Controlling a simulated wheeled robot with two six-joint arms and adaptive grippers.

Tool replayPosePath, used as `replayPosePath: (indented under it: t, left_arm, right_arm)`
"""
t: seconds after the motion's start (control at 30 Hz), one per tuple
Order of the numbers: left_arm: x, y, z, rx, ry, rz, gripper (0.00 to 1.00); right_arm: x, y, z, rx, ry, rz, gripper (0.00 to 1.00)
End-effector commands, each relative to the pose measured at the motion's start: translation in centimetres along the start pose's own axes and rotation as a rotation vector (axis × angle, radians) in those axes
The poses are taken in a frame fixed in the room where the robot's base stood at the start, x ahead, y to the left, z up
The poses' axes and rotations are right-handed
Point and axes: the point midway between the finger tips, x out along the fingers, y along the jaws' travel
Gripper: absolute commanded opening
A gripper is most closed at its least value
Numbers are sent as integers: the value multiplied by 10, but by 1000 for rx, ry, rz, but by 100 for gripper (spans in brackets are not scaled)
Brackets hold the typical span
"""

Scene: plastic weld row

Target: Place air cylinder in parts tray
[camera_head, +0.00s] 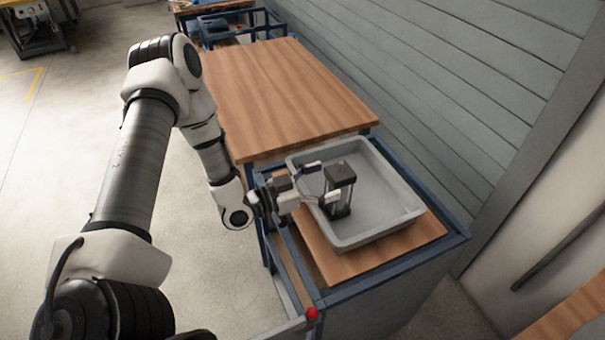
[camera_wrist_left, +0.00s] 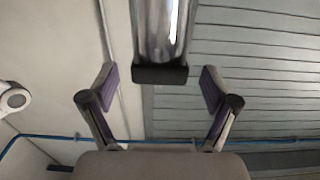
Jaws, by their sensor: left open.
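The air cylinder (camera_head: 341,188) is a clear tube with dark square end caps. In the head view it stands upright in the left part of the grey parts tray (camera_head: 390,234). My left gripper (camera_head: 317,184) is at the cylinder's left side with its fingers apart. In the left wrist view the cylinder (camera_wrist_left: 160,40) shows as a shiny tube with a black end cap. It lies beyond the gap between the open fingers (camera_wrist_left: 160,90), with clear space on both sides. My right gripper is not in view.
The tray sits on a wooden top with a blue metal frame (camera_head: 395,264). A larger wooden table (camera_head: 275,90) stands behind it, its top clear. A grey slatted wall (camera_head: 430,90) runs along the right. A red knob (camera_head: 312,313) is at the near corner.

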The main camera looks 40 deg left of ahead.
Motion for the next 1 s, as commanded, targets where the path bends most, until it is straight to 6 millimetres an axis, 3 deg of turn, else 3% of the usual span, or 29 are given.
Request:
replayPosePath:
  t: [0.2,0.4,1.0]
  left_arm:
    - [-50,-1,-2,-3,5,-7,87]
    - [-75,0,-2,-1,3,-2,87]
    - [-78,0,0,1,1,1,87]
  right_arm:
    - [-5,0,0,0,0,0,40]
    - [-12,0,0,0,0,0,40]
    - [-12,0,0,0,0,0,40]
